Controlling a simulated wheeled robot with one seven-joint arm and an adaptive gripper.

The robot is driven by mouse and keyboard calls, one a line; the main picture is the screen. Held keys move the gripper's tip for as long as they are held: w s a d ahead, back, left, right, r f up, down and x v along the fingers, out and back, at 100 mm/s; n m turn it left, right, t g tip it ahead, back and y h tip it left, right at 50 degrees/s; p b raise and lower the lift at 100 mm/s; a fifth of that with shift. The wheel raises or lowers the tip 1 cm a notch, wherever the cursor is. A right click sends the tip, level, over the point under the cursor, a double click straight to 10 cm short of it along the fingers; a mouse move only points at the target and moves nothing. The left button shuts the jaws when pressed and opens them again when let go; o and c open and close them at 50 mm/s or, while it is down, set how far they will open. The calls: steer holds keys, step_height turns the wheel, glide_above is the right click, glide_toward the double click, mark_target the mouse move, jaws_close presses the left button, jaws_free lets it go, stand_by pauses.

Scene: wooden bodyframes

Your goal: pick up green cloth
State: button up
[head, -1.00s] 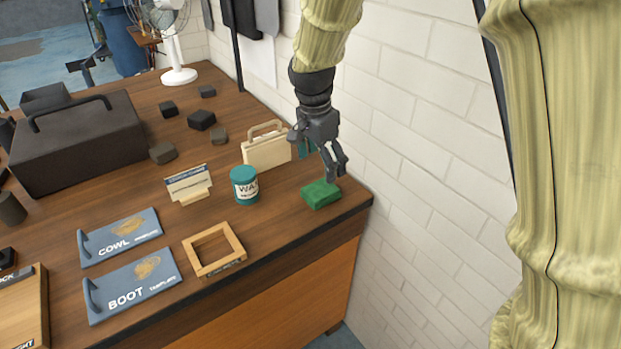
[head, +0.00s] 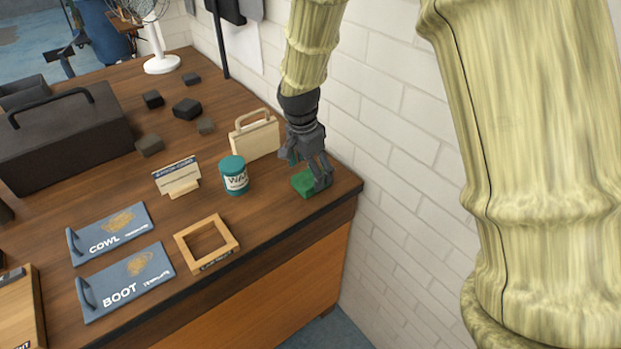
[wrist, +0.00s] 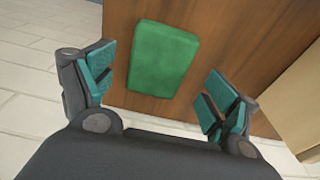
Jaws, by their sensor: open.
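The green cloth (head: 304,186) is a small folded block lying on the wooden table near its right front corner. In the wrist view the cloth (wrist: 163,60) lies flat ahead of my gripper, roughly centred between the fingers. My gripper (head: 308,178) is over the cloth in the head view and hides part of it. In the wrist view my gripper (wrist: 158,98) is open, with teal pads on both fingers and nothing between them. Whether a fingertip touches the cloth cannot be told.
A teal wax tin (head: 235,176) and a cream case (head: 255,138) stand left of the cloth. A wooden frame (head: 207,243) lies nearer the front edge. The white brick wall (head: 375,130) rises close on the right. Blue template boards (head: 125,282) lie further left.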

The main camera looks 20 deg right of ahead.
steer(key=shift+d+f, duration=0.2)
steer(key=shift+f, duration=1.1)
steer(key=shift+c, duration=0.3)
steer(key=c, duration=1.1)
steer(key=shift+o, duration=0.2)
steer(key=shift+r, duration=0.8)
step_height(320, 180, up, 2)
steer(key=shift+s+a+b, duration=0.1)
steer(key=shift+b, duration=0.4)
steer(key=s+a+r+b, duration=0.1)
steer(key=s+a+b, duration=0.1)
steer(key=s+a, duration=0.7)
steer(key=s, duration=0.3)
steer(key=shift+s+a+r+b, duration=0.15)
steer(key=shift+a+r+b, duration=0.15)
steer(key=shift+a, duration=0.1)
